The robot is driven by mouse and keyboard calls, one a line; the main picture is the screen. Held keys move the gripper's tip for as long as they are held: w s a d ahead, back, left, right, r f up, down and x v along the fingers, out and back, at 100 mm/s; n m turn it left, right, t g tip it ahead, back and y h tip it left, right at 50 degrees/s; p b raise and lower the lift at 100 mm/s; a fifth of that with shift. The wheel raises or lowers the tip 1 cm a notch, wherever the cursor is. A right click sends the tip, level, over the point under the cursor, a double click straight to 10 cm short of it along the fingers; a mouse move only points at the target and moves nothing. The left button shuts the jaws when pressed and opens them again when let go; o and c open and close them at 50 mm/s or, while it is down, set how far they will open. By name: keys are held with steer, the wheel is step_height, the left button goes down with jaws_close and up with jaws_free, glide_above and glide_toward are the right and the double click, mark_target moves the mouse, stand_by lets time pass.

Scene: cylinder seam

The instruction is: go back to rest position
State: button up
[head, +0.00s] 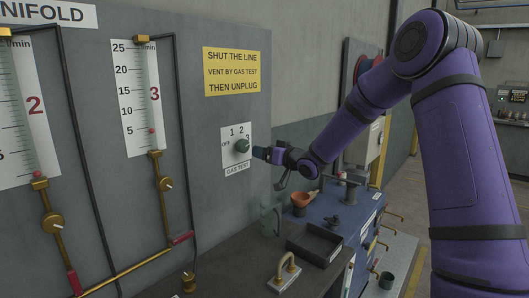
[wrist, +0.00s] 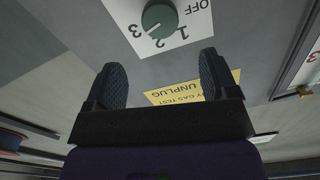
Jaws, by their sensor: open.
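My gripper (head: 262,153) is at the end of my purple arm, just right of the gas test selector knob (head: 242,146) on the grey panel. In the wrist view my gripper (wrist: 162,72) has its two dark fingers spread with nothing between them. The green knob (wrist: 160,20) shows beyond the fingertips, apart from them. Its plate (wrist: 198,24) carries OFF, 1, 2 and 3, upside down there. The knob's light mark appears to point toward 3.
A yellow sign (head: 231,72) is above the knob. Gauge tubes (head: 138,95) with brass valves and pipes are on the panel to the left.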

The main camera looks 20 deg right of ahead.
steer(key=shift+r, duration=0.1)
steer(key=s+d+r+m+g+h, duration=0.15)
steer(key=s+r+h, duration=0.35)
steer(key=s, duration=0.6)
steer(key=s+d+r+m+g+h, duration=0.1)
steer(key=s+r+g+h, duration=0.3)
steer(key=s, duration=0.6)
steer(key=s+a+f+m+g, duration=0.1)
steer(key=s+g, duration=0.4)
steer(key=s, duration=2.3)
steer(key=shift+f, duration=0.45)
steer(key=shift+w, duration=0.15)
stand_by(1.4)
